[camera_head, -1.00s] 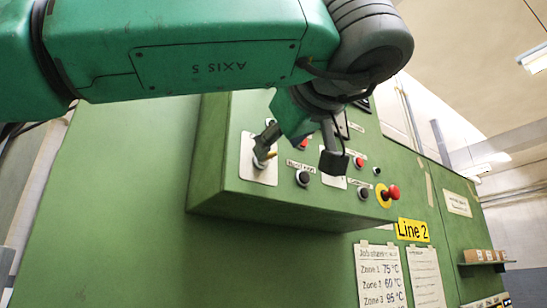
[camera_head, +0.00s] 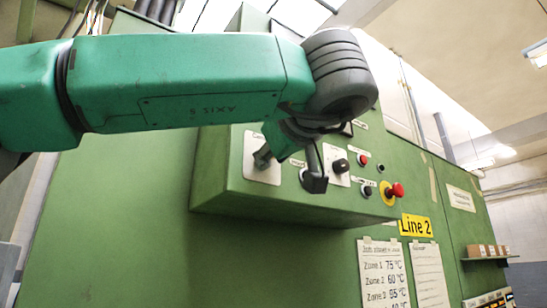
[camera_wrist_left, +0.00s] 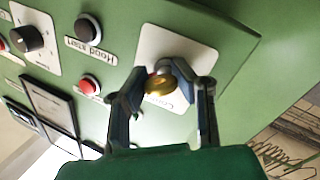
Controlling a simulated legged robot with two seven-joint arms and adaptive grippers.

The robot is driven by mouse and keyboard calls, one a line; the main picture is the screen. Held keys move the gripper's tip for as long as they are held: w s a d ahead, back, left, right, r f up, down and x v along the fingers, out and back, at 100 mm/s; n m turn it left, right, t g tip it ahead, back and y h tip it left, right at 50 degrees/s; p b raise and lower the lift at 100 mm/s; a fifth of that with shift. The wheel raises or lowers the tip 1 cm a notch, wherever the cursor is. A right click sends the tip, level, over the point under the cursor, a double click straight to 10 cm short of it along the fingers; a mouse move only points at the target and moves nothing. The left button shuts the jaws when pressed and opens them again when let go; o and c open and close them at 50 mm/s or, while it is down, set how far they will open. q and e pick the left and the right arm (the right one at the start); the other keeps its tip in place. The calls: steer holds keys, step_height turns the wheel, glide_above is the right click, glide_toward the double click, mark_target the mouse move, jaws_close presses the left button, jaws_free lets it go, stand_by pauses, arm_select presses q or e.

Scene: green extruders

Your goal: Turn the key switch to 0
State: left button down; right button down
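The key switch sits on a white plate (camera_head: 261,170) at the left of the green control box. Its gold key (camera_wrist_left: 160,84) shows in the left wrist view; in the head view my finger hides it. My left gripper (camera_head: 288,168) is open in front of the switch, its two fingers spread. In the left wrist view, the gripper (camera_wrist_left: 172,85) has the key between its fingers, closer to the left finger; whether that finger touches it I cannot tell. The markings on the plate are partly covered. My right gripper is not in view.
A black selector knob (camera_head: 341,166), a red button (camera_head: 363,159) and a red emergency stop (camera_head: 396,190) are to the right on the same box. The box juts out from the green cabinet (camera_head: 130,220).

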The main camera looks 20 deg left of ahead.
arm_select(q)
steer(key=n+b, duration=0.2)
steer(key=shift+f+n+t, duration=0.1)
steer(key=shift+n+t, duration=0.2)
steer(key=n+y+b, duration=0.1)
steer(key=n+b, duration=0.2)
steer(key=shift+n+y, duration=0.3)
steer(key=shift+n, duration=0.1)
steer(key=n+y+b, duration=0.1)
steer(key=n+b, duration=0.1)
steer(key=n, duration=0.2)
steer(key=shift+w, duration=0.1)
steer(key=shift+d+n+y+b, duration=0.1)
steer(key=shift+n+y+b, duration=0.55)
steer(key=shift+n, duration=0.75)
steer(key=c, duration=1.3)
jaws_free()
steer(key=shift+o, duration=0.2)
